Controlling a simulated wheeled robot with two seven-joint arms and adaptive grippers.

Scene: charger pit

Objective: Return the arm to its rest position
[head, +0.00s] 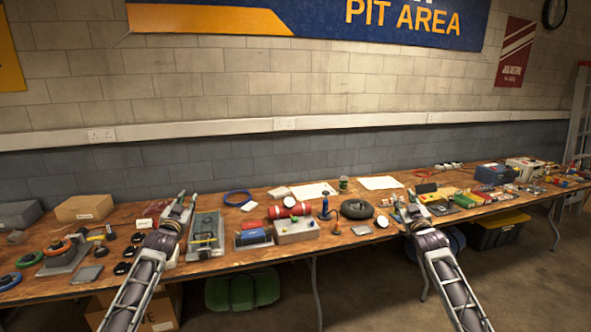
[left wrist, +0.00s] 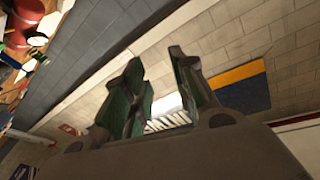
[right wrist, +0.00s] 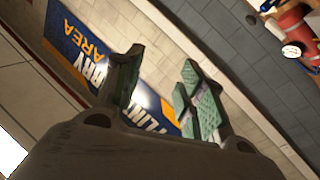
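My left gripper (head: 182,201) is raised over the left part of the wooden table (head: 262,251) in the head view, pointing away from me. In the left wrist view its green-padded fingers (left wrist: 160,88) stand apart with nothing between them. My right gripper (head: 405,202) is raised over the right part of the table. In the right wrist view its fingers (right wrist: 158,92) are also apart and empty, with the wall and banner behind them. Both forearms come in from the bottom edge of the head view.
A grey tray (head: 198,250) lies right of my left gripper. A cardboard box (head: 84,208) stands at the back left. Several small parts crowd the table.

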